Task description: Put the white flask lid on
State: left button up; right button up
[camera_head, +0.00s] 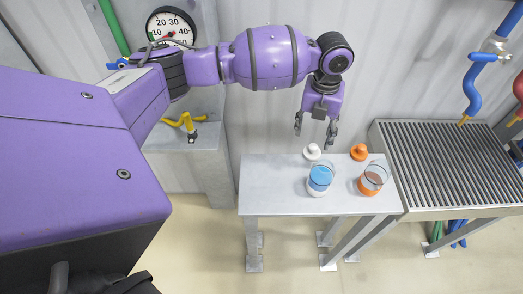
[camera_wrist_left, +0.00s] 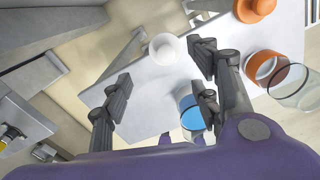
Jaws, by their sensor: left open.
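The white flask lid (camera_head: 312,152) lies on the small metal table, behind the white flask (camera_head: 317,190), which has a white base and blue contents. The flask stands upright with no lid on it. My left gripper (camera_head: 315,134) is open and empty above the white lid. In the left wrist view the white lid (camera_wrist_left: 165,48) shows beyond the gap between the open fingers (camera_wrist_left: 162,68), not touched by them as far as I see. The flask's blue contents (camera_wrist_left: 191,114) show there, partly hidden by a finger. My right gripper is not in view.
An orange lid (camera_head: 359,153) and an orange-based flask (camera_head: 371,183) stand to the right on the same table (camera_head: 265,185). The table's left half is clear. A slatted metal bench (camera_head: 440,165) adjoins on the right, under a blue pipe (camera_head: 471,92). A gauge (camera_head: 171,27) hangs at the back left.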

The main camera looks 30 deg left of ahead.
aim_at(313, 145)
pick_arm(q)
jog(key=shift+w+d+f, duration=0.1)
jog(key=shift+f, duration=0.05)
jog(key=f, duration=0.7)
jog(key=shift+w+d+f, duration=0.15)
jog(key=shift+w+f, duration=0.1)
jog(key=shift+w, duration=0.1)
jog(key=c, duration=1)
